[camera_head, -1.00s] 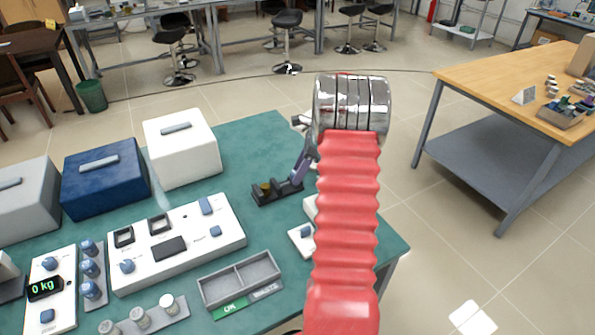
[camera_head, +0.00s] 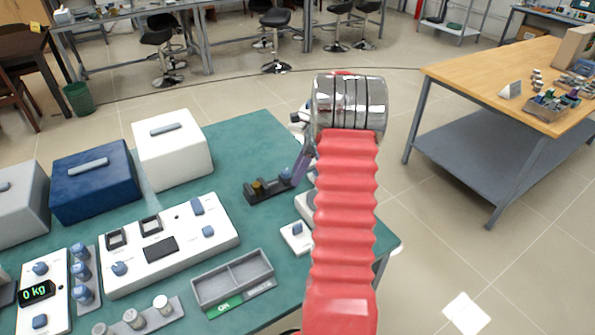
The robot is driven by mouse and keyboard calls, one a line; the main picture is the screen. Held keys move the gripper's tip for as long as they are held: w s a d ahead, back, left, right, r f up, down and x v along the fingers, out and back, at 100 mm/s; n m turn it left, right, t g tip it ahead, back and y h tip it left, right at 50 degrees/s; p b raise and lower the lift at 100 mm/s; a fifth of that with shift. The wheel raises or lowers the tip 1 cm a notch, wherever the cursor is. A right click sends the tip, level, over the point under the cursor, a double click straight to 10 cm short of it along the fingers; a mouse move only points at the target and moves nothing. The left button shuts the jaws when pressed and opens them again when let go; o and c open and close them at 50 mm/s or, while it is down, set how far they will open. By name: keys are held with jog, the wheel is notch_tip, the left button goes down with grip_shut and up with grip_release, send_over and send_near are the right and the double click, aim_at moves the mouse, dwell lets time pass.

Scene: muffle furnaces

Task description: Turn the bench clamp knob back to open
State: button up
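My gripper (camera_head: 301,166) comes down from behind the silver arm joint, close to the knob's end of the clamp. It is partly hidden by my arm. I cannot tell whether its fingers touch the knob, or whether they are open or shut.
A white box (camera_head: 173,153) and a blue box (camera_head: 96,184) stand left of the clamp. A white control panel (camera_head: 185,250), a grey two-part tray (camera_head: 233,284) and a small white switch box (camera_head: 296,237) lie nearer. A wooden table (camera_head: 495,75) stands right, across open floor.

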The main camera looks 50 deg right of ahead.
jog(key=s+r, duration=0.2)
jog(key=r, duration=0.5)
jog(key=s+a+r, duration=0.1)
jog(key=s+r, duration=0.2)
jog(key=r, duration=0.5)
jog(key=shift+s+a, duration=0.3)
jog(key=shift+s, duration=0.05)
dwell(1.4)
jog(key=shift+a, duration=0.1)
dwell(0.3)
jog(key=a+r+n+h, duration=0.1)
jog(key=a+r+n, duration=0.25)
jog(key=a, duration=0.45)
jog(key=a+r+n+h, duration=0.1)
jog(key=a+r+n, duration=0.1)
jog(key=a+n, duration=0.45)
jog(key=a+r+n+h, duration=0.1)
jog(key=a+r+n, duration=0.15)
jog(key=a, duration=0.75)
jog(key=s+a+f+n+t, duration=0.3)
jog(key=s+a+n, duration=0.9)
jog(key=a+n, duration=0.3)
jog(key=shift+s+a+h, duration=0.25)
jog(key=shift+a+h, duration=0.15)
jog(key=shift+a, duration=0.15)
jog(key=shift+f+n, duration=0.1)
jog(key=shift+n, duration=0.15)
jog(key=shift+c, duration=0.4)
